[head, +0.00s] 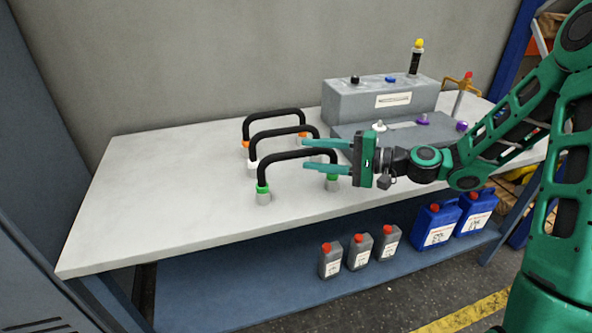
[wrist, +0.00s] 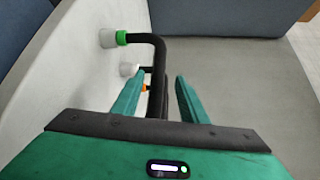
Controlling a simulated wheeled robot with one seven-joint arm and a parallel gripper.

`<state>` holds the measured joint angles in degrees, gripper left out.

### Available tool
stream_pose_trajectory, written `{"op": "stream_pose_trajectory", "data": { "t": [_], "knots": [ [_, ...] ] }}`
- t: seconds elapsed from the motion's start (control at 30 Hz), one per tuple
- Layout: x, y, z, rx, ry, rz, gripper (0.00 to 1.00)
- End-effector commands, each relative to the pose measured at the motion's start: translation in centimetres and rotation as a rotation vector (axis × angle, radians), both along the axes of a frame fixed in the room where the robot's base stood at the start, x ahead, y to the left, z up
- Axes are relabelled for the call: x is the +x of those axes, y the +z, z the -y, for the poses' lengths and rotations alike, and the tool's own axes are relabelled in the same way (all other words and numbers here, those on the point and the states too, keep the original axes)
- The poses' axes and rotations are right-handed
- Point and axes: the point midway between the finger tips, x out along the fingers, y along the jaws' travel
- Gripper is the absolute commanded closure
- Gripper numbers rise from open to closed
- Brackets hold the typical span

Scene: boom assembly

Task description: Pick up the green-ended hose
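The green-ended hose (head: 292,155) is a black U-shaped bar with green collars, standing on grey stubs at the front of the white table (head: 150,190). In the wrist view the hose (wrist: 153,40) runs down between the two fingers, with one green collar at the upper left. My gripper (head: 305,155) is open, its teal fingers pointing left near the hose's right upright. In the wrist view my gripper (wrist: 157,82) shows a clear gap between its fingers, with no closed hold on the hose. The hose's right end is partly covered by the lower finger.
A white-ended hose (head: 285,130) and an orange-ended hose (head: 272,112) stand close behind. A grey machine block (head: 375,101) with coloured fittings is at the back right. Grey bottles (head: 330,260) and blue jugs (head: 437,226) stand on the lower shelf. The table's left side is clear.

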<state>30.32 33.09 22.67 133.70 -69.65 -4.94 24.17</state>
Motion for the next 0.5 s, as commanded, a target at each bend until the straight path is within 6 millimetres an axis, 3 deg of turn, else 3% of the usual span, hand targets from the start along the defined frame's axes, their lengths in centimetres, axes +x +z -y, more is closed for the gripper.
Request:
{"op": "stream_pose_trajectory", "data": {
  "t": [0.5],
  "knots": [
    [1.4, -0.9, -5.0, -0.001, 0.001, 0.001, 0.6]
  ]
}}
